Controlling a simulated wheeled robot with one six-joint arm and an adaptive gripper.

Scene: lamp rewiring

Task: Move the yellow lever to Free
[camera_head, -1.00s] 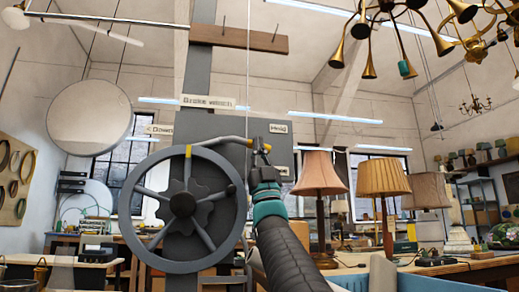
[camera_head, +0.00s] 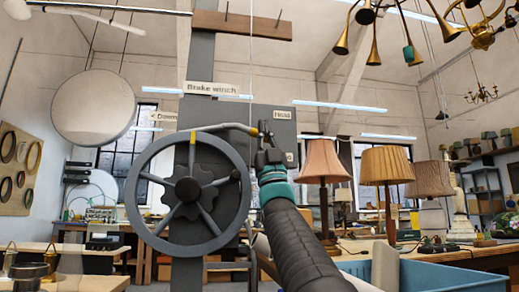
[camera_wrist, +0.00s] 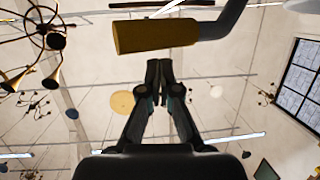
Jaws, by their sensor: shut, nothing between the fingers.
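The lever is a grey bent bar with a yellow grip (camera_head: 253,132) at its right end, above the large grey handwheel (camera_head: 135,197) of the brake winch. The yellow grip also fills the upper middle of the wrist view (camera_wrist: 155,36). My gripper (camera_head: 264,140) is at the lever's right end, close to the grip. In the wrist view its fingertips (camera_wrist: 158,64) are together and empty, just below the yellow grip. I cannot tell whether they touch it. A Hold label (camera_head: 282,114) is to the upper right; another label (camera_head: 290,158) is mostly hidden by my arm.
A Brake winch sign (camera_head: 212,89) and a Down label (camera_head: 163,116) are by the winch column. Lamps with shades (camera_head: 386,165) stand on a bench at right, behind a blue bin (camera_head: 420,275). Brass chandelier arms (camera_head: 408,50) hang at upper right.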

